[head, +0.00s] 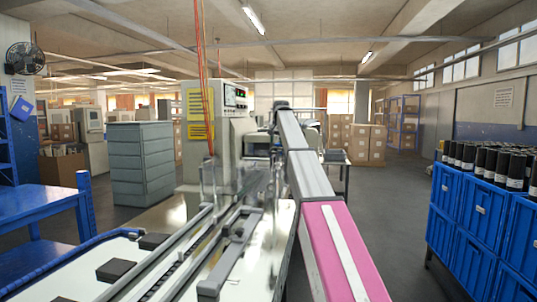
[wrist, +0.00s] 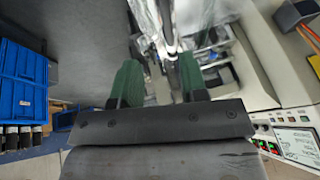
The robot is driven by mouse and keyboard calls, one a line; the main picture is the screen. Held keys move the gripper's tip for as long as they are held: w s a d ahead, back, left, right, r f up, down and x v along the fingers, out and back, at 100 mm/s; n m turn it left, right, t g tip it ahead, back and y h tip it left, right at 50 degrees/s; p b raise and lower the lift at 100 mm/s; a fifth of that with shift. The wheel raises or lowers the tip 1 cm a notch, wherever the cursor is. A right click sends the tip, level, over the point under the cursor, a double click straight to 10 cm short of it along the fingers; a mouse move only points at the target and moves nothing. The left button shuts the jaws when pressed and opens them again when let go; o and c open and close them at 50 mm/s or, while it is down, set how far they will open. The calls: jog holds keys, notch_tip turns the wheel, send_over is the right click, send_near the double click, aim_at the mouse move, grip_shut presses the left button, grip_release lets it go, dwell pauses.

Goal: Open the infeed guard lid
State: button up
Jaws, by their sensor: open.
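A clear, see-through cover, which seems to be the infeed guard lid (head: 238,180), sits over the conveyor in front of the wrapper's upright cabinet (head: 200,115). Its edges are faint, and I cannot tell its exact angle. In the wrist view, clear shiny panels show beyond the fingers, along with a pale rail between them. My gripper (wrist: 158,82) has two green fingers spread apart with nothing held between them. In the head view my arm reaches forward on the right side of the machine, and the fingers cannot be made out there. No contact with the lid is visible.
The infeed conveyor (head: 165,262) with dark blocks (head: 116,270) runs toward the front left. Blue crates (head: 468,225) holding dark rolls stand at the right. A blue table (head: 40,200) is at the left. A control panel (wrist: 297,145) shows at the wrist view's lower right. Floor right of my arm is clear.

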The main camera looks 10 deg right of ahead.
aim_at(274, 156)
jog(key=x, duration=0.3)
jog(key=w+x, duration=0.1)
jog(key=x, duration=0.5)
jog(key=shift+w+a+r, duration=0.1)
jog(key=shift+w+a, duration=0.05)
jog(key=shift+w, duration=0.25)
grip_shut()
